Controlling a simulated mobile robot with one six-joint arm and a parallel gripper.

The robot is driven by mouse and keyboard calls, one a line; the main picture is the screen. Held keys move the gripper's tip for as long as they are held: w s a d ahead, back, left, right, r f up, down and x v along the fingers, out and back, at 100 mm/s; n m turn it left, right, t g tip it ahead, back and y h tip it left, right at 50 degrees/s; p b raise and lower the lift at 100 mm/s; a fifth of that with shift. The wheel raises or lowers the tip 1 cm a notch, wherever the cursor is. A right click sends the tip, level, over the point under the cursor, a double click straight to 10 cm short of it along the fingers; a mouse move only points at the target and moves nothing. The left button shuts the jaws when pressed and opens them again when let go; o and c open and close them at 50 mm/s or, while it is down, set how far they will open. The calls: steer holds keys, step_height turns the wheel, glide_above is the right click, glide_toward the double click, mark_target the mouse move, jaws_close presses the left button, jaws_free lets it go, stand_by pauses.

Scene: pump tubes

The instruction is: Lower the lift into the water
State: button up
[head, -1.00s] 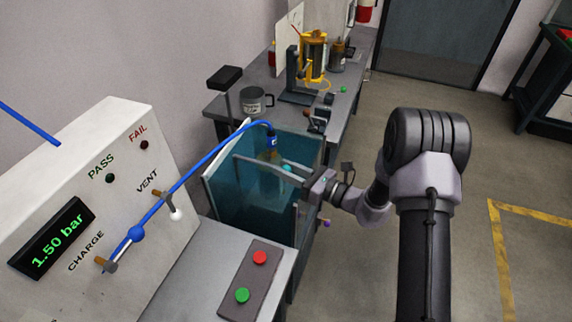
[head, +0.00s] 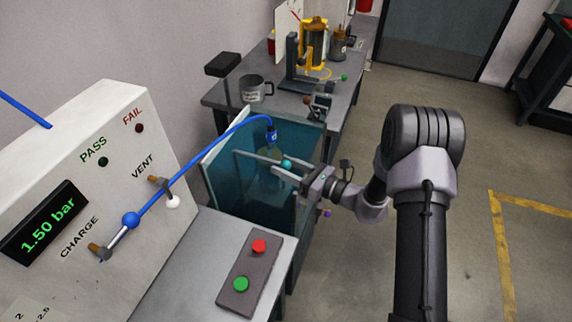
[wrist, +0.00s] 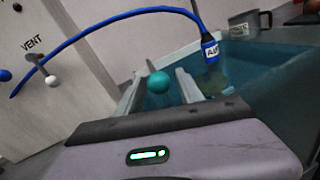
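The glass water tank (head: 222,190) stands beyond the bench. A clear bottle-like sample with a blue labelled top (head: 271,136) hangs in it on the blue hose, its lower part in the bluish water; its top also shows in the wrist view (wrist: 210,49). The lift's round teal knob (head: 287,164) is between my fingers, and it shows in the wrist view (wrist: 158,82). My gripper (head: 283,169) reaches over the tank's right wall and appears closed about the knob. The rest of the lift is mostly hidden by water and gripper.
The white test panel (head: 150,115) at left reads 1.50 bar, with CHARGE and VENT valves. A button box (head: 240,268) with red and green buttons lies on the near bench. A mug (head: 256,88) and a yellow fixture (head: 315,48) stand behind the tank.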

steer(key=shift+d+r, duration=0.1)
steer(key=shift+r, duration=0.05)
steer(key=p+v, duration=0.4)
steer(key=v, duration=1.3)
steer(key=shift+s, duration=0.15)
steer(key=s+a+r+n+g+h, duration=0.1)
steer(key=s+a+r+n+g, duration=0.3)
steer(key=r+n, duration=0.25)
steer(key=s+a+r+n+g+h, duration=0.2)
steer(key=s+a+r+n+g, duration=0.25)
steer(key=r, duration=0.25)
steer(key=s+d+r+n+t+h, duration=0.2)
steer(key=s+r+n+h, duration=0.3)
steer(key=s, duration=0.1)
steer(key=s+d+r+n+t+h, duration=0.2)
steer(key=s+r+n+t+h, duration=0.1)
steer(key=s+r+n+h, duration=0.2)
steer(key=shift+s+d+n, duration=0.25)
steer(key=shift+s+n, duration=0.25)
steer(key=shift+s, duration=0.4)
